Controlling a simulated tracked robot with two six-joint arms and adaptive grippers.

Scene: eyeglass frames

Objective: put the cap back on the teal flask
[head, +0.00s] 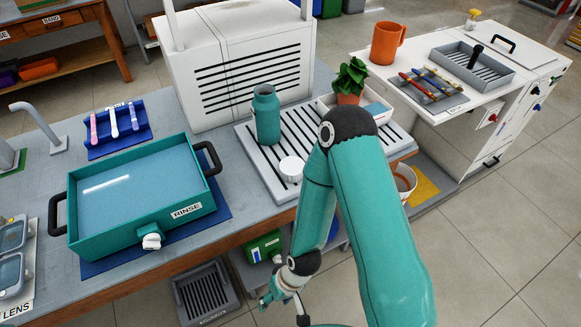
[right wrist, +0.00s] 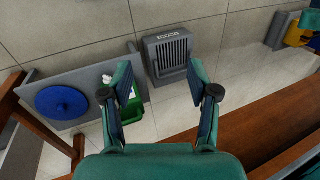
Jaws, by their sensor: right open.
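The teal flask (head: 266,114) stands upright on the grey slatted board, with its open-looking neck at the top. A white round cap (head: 291,168) lies on the same board, in front of the flask and apart from it. My right arm reaches down in front of the bench, and its gripper (head: 280,297) is below the bench's front edge, well away from the cap and flask. In the right wrist view the right gripper (right wrist: 162,95) is open with nothing between its fingers. My left gripper is in neither view.
A teal rinse tub (head: 80,238) stands at the left of the bench. A potted plant (head: 350,78) and a white tray (head: 325,106) are right of the flask. A white cabinet (head: 225,65) stands behind.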

